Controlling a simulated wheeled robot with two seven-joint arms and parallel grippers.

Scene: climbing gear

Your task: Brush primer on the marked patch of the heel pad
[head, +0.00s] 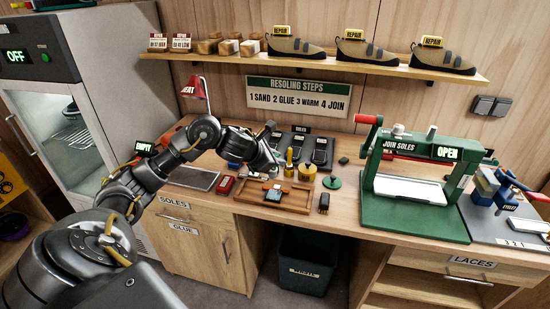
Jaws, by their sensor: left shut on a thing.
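A wooden tray (296,209) lies on the workbench. In it is a small orange and pale-blue piece (272,194), seemingly the heel pad; its marked patch is too small to make out. My left gripper (279,166) reaches over the tray's back edge. It is shut on a slim upright yellow piece (290,157), which appears to be the brush; its tip is not clear. A yellow pot (307,172) stands just right of it, and a green disc (332,182), perhaps its lid, lies further right. My right gripper is out of view.
A green press (417,215) marked OPEN stands to the right. Dark soles (321,150) stand behind the tray. A red block (224,186) and a dark brush-like block (324,203) flank the tray. A shelf (350,65) holds shoes.

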